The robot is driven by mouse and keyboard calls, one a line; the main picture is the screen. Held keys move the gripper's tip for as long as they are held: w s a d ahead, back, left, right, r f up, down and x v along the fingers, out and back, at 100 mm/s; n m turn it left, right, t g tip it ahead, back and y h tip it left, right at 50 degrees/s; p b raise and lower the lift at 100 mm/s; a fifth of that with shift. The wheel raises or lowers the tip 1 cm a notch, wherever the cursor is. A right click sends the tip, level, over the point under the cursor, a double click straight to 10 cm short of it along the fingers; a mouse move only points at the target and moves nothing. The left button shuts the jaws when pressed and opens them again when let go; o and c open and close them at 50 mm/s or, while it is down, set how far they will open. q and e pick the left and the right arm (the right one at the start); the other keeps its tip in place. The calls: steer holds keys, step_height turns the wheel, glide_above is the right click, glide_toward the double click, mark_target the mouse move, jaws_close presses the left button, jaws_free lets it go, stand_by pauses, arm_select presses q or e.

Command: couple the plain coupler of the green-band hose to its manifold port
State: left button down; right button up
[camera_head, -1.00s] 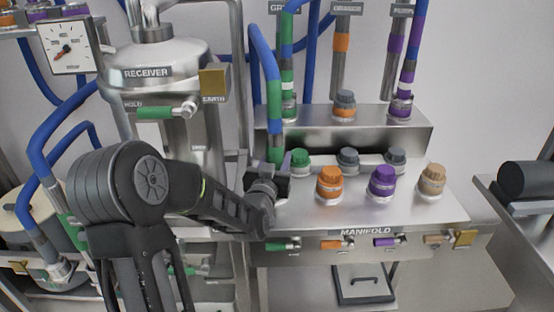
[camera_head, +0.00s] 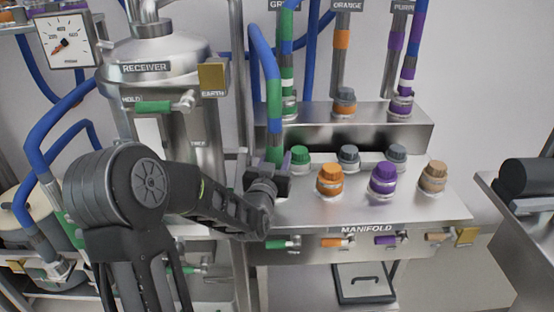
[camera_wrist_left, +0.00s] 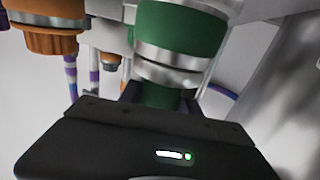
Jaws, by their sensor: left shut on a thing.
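The green-band hose (camera_head: 272,100) is blue with a green lower length and runs down into my left gripper (camera_head: 277,172), at the left end of the manifold (camera_head: 440,207). My left gripper is shut around its lower end. In the left wrist view the green held part (camera_wrist_left: 160,95) meets a metal ring, the coupler (camera_wrist_left: 165,75). The ring lines up with a larger green port body (camera_wrist_left: 178,32) and looks close to or touching it; I cannot tell whether it is locked. The gripper hides this joint in the head view. My right gripper is not in view.
An orange cap (camera_head: 329,182), a purple cap (camera_head: 383,180) and a tan cap (camera_head: 433,176) stand right of the gripper. A green cap (camera_head: 300,156) is close behind it. The receiver (camera_head: 165,85) stands at left. The manifold's right front is clear.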

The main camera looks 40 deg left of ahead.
arm_select(q)
steer(key=shift+f, duration=0.1)
stand_by(0.7)
steer(key=c, duration=0.8)
jaws_free()
steer(key=shift+o, duration=0.2)
steer(key=shift+f, duration=0.1)
steer(key=shift+s, duration=0.1)
steer(key=b+v, duration=0.1)
steer(key=v, duration=0.6)
steer(key=shift+s+d, duration=0.15)
steer(key=shift+s, duration=0.15)
